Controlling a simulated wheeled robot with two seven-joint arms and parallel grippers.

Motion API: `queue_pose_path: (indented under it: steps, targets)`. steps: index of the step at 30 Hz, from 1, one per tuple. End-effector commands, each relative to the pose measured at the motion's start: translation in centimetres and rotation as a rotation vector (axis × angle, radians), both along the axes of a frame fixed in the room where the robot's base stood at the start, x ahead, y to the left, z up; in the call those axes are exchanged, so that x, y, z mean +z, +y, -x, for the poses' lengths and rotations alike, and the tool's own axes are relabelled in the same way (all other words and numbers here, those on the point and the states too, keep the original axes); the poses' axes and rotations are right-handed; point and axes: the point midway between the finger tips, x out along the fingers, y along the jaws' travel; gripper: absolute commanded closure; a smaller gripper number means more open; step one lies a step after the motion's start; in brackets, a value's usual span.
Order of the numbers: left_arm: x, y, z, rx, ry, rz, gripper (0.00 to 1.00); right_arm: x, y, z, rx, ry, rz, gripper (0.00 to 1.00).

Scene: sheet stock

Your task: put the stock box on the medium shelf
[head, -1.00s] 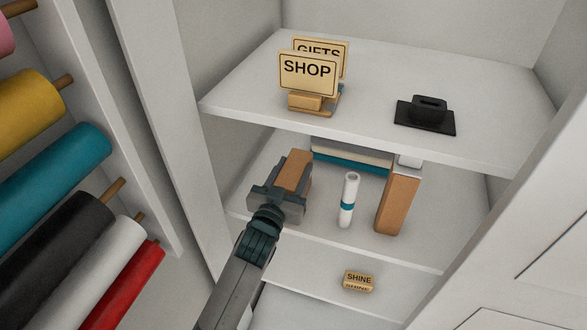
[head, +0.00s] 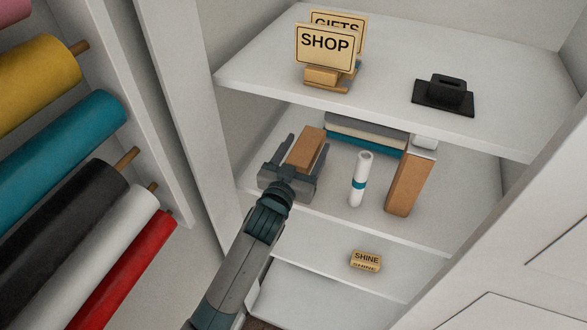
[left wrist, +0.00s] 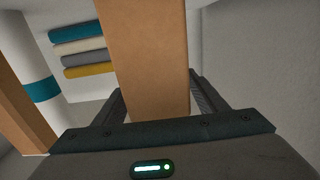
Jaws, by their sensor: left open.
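A brown stock box (head: 306,148) stands on the medium shelf (head: 335,193), toward its left side. My left gripper (head: 308,141) is open, with one finger on each side of the box. In the left wrist view the box (left wrist: 150,60) fills the space ahead of the palm, between the two dark fingers; I see a gap beside it at least on the left. The underside of the box is hidden behind the gripper. My right gripper is not in view.
A white roll with a teal band (head: 359,180) and a taller brown box (head: 406,185) stand to the right. Folded stacked sheets (head: 365,132) lie behind. The upper shelf (head: 390,60) bears signs (head: 325,45) and a black holder (head: 444,93). A SHINE block (head: 366,261) sits lower.

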Motion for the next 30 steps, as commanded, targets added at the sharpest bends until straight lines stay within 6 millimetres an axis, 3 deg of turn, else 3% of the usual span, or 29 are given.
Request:
queue_pose_path:
  steps: [11, 18, 24, 30]
  targets:
    - [-0.3, 1.8, 5.7, 0.000, 0.001, 0.001, 0.35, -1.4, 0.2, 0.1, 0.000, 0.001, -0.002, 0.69]
    - [-0.2, 3.0, 9.2, 0.000, 0.002, 0.000, 0.35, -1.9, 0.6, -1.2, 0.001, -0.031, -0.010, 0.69]
    - [0.0, 3.4, 10.6, 0.000, 0.000, 0.001, 0.35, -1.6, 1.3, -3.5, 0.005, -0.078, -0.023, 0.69]
    - [0.0, 3.5, 10.7, 0.000, 0.000, 0.000, 0.35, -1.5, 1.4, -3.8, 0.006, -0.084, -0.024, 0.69]
